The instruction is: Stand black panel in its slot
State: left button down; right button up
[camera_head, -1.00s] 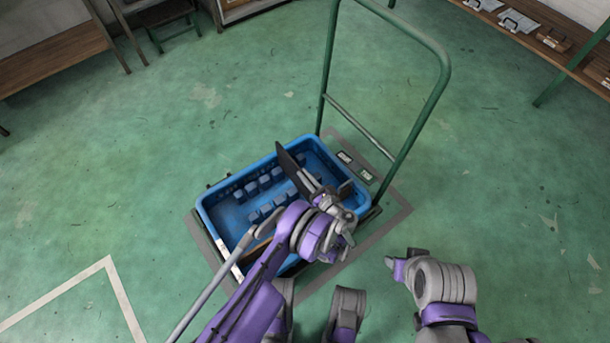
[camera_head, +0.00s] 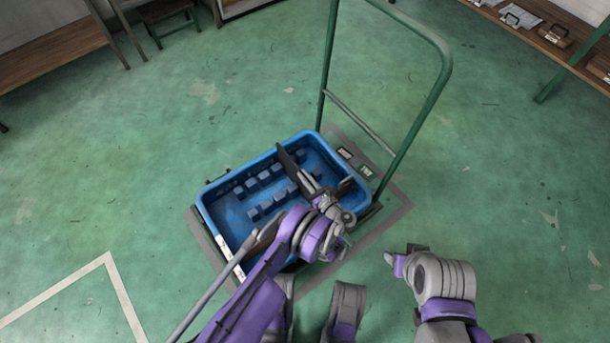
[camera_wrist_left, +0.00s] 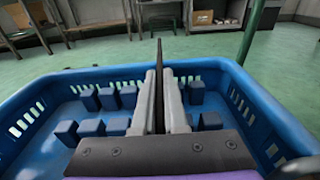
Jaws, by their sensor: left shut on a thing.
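The black panel (camera_head: 291,166) is a thin dark plate, held on edge in my left gripper (camera_head: 312,185) over the blue tray (camera_head: 215,215). In the left wrist view the panel (camera_wrist_left: 159,75) shows edge-on and upright between the two closed fingers (camera_wrist_left: 158,100). Rows of blue pegs (camera_wrist_left: 108,98) stand on the tray floor, on both sides of the fingers. The panel's lower edge is hidden by the fingers, so I cannot tell whether it is between pegs. My right gripper (camera_head: 392,262) is off to the right of the tray, over the floor; its jaws are unclear.
The tray sits on a cart with a tall green handle (camera_head: 440,85) behind it at the right. A brown piece (camera_head: 266,236) shows at the tray's near side, partly behind my left arm. Wooden benches stand at the far edges.

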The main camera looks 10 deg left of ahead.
dwell(0.3)
pick_arm(q)
jog(key=c, duration=0.9)
grip_release()
jog(key=v, duration=1)
jog(key=shift+s+d+p, duration=0.3)
jog(key=shift+p, duration=0.05)
